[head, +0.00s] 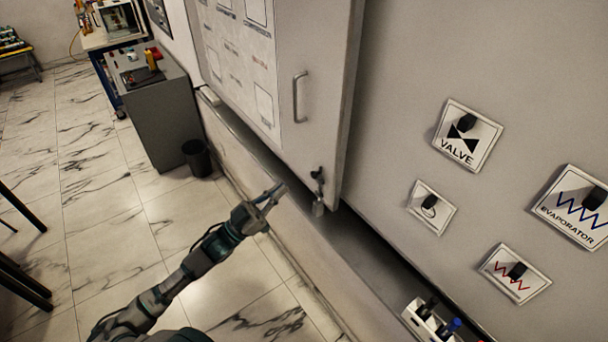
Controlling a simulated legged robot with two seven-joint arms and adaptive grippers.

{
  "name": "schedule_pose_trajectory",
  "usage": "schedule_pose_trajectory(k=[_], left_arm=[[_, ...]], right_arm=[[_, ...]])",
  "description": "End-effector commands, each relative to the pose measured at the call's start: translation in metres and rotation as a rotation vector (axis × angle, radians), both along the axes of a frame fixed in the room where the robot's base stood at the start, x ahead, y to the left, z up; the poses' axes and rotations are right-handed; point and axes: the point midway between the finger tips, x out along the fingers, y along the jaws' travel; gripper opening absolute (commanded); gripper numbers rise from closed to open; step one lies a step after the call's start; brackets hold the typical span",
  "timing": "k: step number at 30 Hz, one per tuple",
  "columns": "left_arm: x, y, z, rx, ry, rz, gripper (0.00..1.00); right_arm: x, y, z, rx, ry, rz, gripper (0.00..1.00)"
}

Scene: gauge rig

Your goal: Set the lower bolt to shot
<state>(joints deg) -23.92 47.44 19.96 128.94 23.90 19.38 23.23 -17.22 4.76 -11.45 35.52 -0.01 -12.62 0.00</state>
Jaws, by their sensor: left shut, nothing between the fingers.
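A small dark bolt (318,176) sits at the lower right corner of the pale cabinet door (315,60). My right gripper is not in view.
The door carries an upright handle (299,97). A ledge (285,235) runs under the door. Wall plates with dark knobs, such as the valve plate (466,150), are at the right. A white holder (420,318) with markers is at the bottom right. Floor at left is mostly open.

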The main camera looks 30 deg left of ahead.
Motion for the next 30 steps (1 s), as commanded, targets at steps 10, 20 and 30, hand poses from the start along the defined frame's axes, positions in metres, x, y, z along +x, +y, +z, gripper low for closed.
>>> schedule_pose_trajectory(k=[10,20,30], left_arm=[[0.05,-0.026,0.041,-0.001,-0.006,-0.001,0.0],[0.072,-0.03,0.013,-0.001,0.003,0.0,0.0],[0.073,-0.031,0.006,0.001,0.0,-0.001,0.0]], right_arm=[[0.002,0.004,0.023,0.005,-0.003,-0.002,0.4],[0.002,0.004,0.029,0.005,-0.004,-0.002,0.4],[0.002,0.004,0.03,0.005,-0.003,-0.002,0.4]])
